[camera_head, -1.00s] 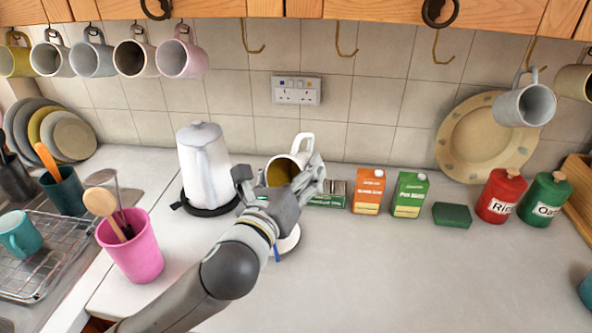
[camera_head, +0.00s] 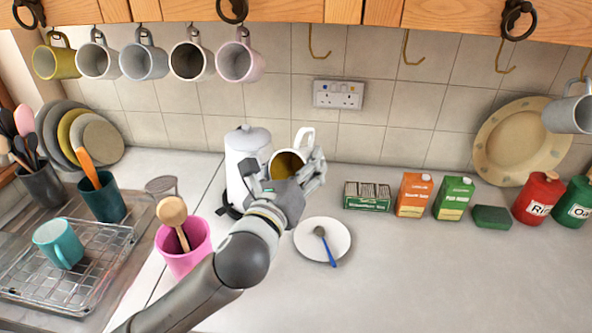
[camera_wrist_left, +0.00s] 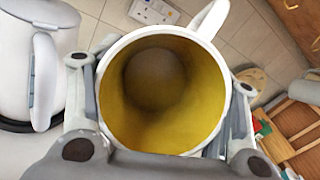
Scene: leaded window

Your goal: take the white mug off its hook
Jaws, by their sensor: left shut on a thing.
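My left gripper (camera_head: 290,180) is shut on a white mug (camera_head: 306,138) with a mustard-yellow inside. It holds the mug in the air above the counter, in front of the tiled wall and clear of the hooks. In the left wrist view the mug (camera_wrist_left: 165,95) sits between the fingers, its open mouth facing the camera and its handle pointing up and right. Empty hooks (camera_head: 319,45) hang under the cupboard above. My right gripper is not in view.
A white kettle (camera_head: 240,155) stands close to the left of the held mug. Several mugs (camera_head: 145,60) hang at upper left, and a grey mug (camera_head: 570,110) at right. A saucer (camera_head: 310,236) with a spoon lies right of my arm. Cartons (camera_head: 414,195) stand right; the front counter is clear.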

